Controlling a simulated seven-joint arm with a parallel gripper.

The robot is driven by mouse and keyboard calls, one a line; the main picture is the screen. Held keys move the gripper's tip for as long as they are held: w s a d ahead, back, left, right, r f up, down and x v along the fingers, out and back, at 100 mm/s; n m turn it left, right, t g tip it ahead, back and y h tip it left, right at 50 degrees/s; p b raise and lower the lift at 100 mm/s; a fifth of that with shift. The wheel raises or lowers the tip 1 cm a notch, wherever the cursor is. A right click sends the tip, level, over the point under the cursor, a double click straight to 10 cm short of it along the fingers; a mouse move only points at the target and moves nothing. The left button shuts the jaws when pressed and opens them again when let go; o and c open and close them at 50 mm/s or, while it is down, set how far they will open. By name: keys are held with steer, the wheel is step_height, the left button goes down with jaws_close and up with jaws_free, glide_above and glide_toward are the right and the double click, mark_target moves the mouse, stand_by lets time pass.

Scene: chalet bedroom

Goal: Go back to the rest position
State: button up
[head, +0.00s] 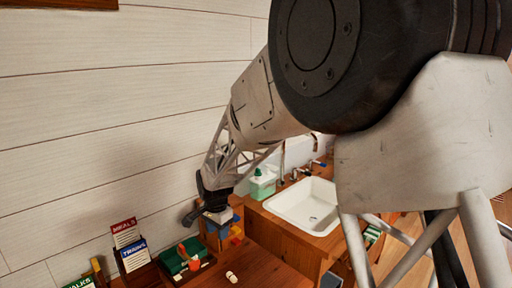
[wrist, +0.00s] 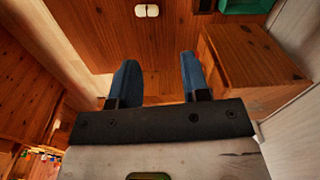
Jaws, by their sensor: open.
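My gripper (wrist: 160,66) shows in the wrist view with its two blue fingers spread apart. Nothing is between them; only wooden surface shows there. In the head view my arm reaches down from the upper right, and my gripper (head: 216,214) is at its far end, small and partly dark, above the wooden top (head: 262,270). Its fingers are hard to make out against the things behind it. It appears clear of the small white object (head: 232,277), which also lies ahead of the fingers in the wrist view (wrist: 147,10).
A white sink (head: 308,206) and a green-and-white container (head: 262,184) are right of my gripper. A green tray (head: 187,258) and upright cards (head: 130,244) stand left, near the plank wall (head: 110,120). In the wrist view a wooden box (wrist: 250,60) is close on the right.

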steer(key=s+d+r+n+t, duration=0.1)
steer(key=s+d+r+n, duration=0.1)
steer(key=s+d+r, duration=0.65)
steer(key=s+d+r+n, duration=0.1)
steer(key=s+d+r, duration=0.4)
steer(key=d, duration=0.6)
steer(key=s+d+n, duration=0.1)
steer(key=s+d, duration=0.3)
steer(key=s, duration=0.4)
steer(key=s+d+n, duration=0.2)
steer(key=s+d, duration=0.1)
steer(key=s, duration=0.5)
steer(key=s+d+n+t, duration=0.1)
steer(key=s+d, duration=0.3)
steer(key=s, duration=0.3)
steer(key=shift+s+d+r, duration=0.3)
steer(key=shift+s+r, duration=0.1)
steer(key=shift+r, duration=0.05)
